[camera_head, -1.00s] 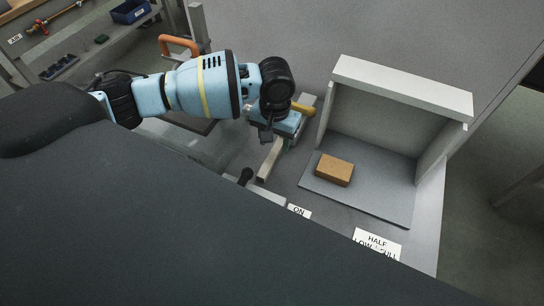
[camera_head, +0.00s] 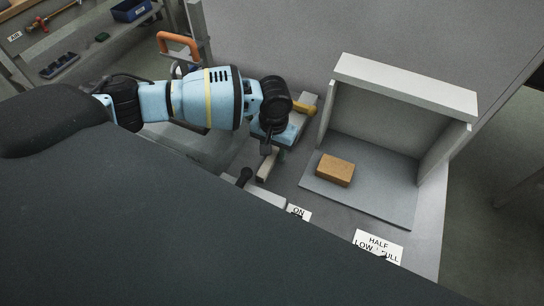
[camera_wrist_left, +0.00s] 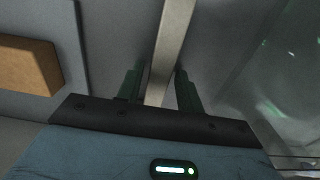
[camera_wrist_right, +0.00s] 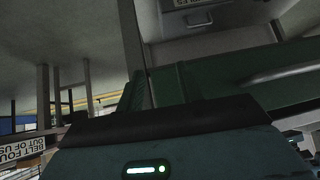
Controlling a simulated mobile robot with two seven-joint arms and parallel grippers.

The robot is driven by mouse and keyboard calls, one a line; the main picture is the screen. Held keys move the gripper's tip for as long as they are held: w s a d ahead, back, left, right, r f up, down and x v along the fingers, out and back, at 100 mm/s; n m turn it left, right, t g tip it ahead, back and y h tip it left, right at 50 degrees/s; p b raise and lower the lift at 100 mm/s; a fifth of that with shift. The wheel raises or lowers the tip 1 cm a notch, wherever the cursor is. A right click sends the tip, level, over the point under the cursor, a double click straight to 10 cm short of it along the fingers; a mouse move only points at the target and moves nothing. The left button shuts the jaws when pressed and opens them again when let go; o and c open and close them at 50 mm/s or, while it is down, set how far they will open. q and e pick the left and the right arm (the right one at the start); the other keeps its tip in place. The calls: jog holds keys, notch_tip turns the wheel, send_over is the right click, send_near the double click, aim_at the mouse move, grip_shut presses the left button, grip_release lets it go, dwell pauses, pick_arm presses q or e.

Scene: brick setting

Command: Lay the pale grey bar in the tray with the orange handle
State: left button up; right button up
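The pale grey bar (camera_head: 268,166) lies beside the left gripper in the head view, its far part hidden by the gripper and wrist. In the left wrist view the bar (camera_wrist_left: 172,42) runs between the two dark green fingers of my left gripper (camera_wrist_left: 161,84), with a narrow gap on each side. My left gripper (camera_head: 265,149) is open around the bar. An orange handle (camera_head: 178,41) stands at the upper left of the head view; its tray is largely hidden behind my left arm. My right gripper (camera_wrist_right: 149,80) shows only in the right wrist view, its fingers together and apparently empty.
A brown block (camera_head: 335,170) lies on a grey panel in an open-fronted grey housing (camera_head: 405,85) at right. A black knob (camera_head: 245,177) stands near the bar. Labels lie in front.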

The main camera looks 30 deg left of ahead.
aim_at(274, 152)
pick_arm(q)
grip_shut()
pick_arm(e)
jog(key=shift+d, duration=0.15)
pick_arm(q)
jog(key=shift+r, duration=0.15)
